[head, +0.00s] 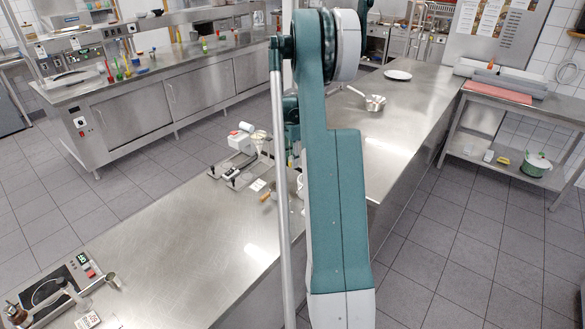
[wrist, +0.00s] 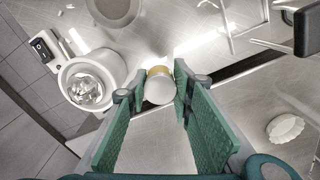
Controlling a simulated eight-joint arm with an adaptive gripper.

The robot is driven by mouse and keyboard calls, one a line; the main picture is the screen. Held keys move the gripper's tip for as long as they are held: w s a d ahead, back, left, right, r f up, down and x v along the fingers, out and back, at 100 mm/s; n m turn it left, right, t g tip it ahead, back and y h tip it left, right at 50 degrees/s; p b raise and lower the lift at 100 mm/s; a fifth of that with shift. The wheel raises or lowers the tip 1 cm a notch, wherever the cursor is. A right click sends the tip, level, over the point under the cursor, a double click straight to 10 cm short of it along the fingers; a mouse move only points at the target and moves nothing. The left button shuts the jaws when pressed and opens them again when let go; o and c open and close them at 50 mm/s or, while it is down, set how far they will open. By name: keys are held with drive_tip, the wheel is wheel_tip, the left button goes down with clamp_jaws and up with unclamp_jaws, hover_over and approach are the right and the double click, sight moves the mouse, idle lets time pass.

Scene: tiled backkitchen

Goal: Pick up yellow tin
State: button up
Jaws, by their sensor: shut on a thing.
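The yellow tin (wrist: 160,87) shows in the wrist view between my fingertips, with a pale round end facing the camera and a golden-yellow side. My gripper (wrist: 160,80) is shut on it, one green finger pad on each side. In the head view my own arm stands in front, and neither the tin nor the gripper can be made out there.
In the wrist view a white appliance (wrist: 66,74) with a shiny bowl stands left of the tin, and a white fluted dish (wrist: 285,128) lies right. The head view shows a long steel counter (head: 190,235) with a hob (head: 48,292) at its near end and a white plate (head: 397,75) far off.

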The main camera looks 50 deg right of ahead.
drive_tip(key=shift+r, duration=0.65)
